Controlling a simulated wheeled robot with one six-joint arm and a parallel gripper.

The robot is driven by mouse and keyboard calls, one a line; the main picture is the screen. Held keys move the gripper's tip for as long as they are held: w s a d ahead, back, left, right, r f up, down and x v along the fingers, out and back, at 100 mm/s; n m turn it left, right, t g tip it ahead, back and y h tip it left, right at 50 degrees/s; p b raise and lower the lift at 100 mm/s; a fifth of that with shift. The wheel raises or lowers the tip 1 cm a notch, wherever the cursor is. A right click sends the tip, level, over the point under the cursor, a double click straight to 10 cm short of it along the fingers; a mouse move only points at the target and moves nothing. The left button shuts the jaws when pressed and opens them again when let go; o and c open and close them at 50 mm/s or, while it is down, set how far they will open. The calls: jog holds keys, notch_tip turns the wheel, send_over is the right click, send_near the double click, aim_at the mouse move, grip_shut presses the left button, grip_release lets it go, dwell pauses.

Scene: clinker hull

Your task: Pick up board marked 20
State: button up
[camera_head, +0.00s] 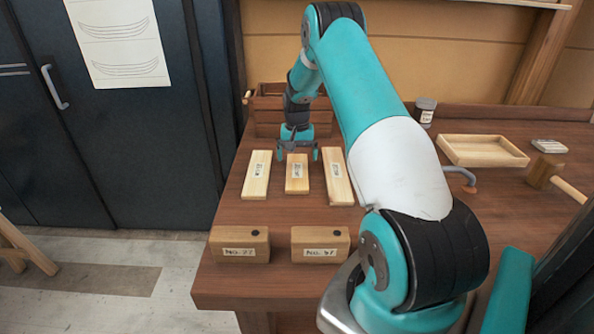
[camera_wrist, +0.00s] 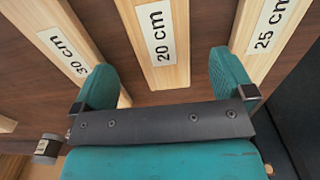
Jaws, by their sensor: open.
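The board marked 20 cm (camera_wrist: 168,62) lies flat between two other boards; its white label faces up in the wrist view. In the head view it is the short middle board (camera_head: 297,185) on the brown bench. My gripper (camera_head: 298,153) is above its far end, pointing down. In the wrist view my gripper's teal fingers (camera_wrist: 163,76) are spread wide on either side of the 20 cm board, with nothing held. The fingertips' exact height above the bench cannot be told.
Boards marked 30 cm (camera_wrist: 58,28) and 25 cm (camera_wrist: 268,40) lie close on either side. Two wooden blocks (camera_head: 239,240) (camera_head: 320,240) stand at the front edge. A wooden box (camera_head: 264,112) is behind. A tray (camera_head: 482,150), jar (camera_head: 424,112) and mallet (camera_head: 543,172) are right.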

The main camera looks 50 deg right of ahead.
aim_at(297, 170)
jog(key=shift+s+f+p, duration=0.1)
jog(key=shift+f+p, duration=1.2)
jog(key=shift+f, duration=1.4)
jog(key=c, duration=1)
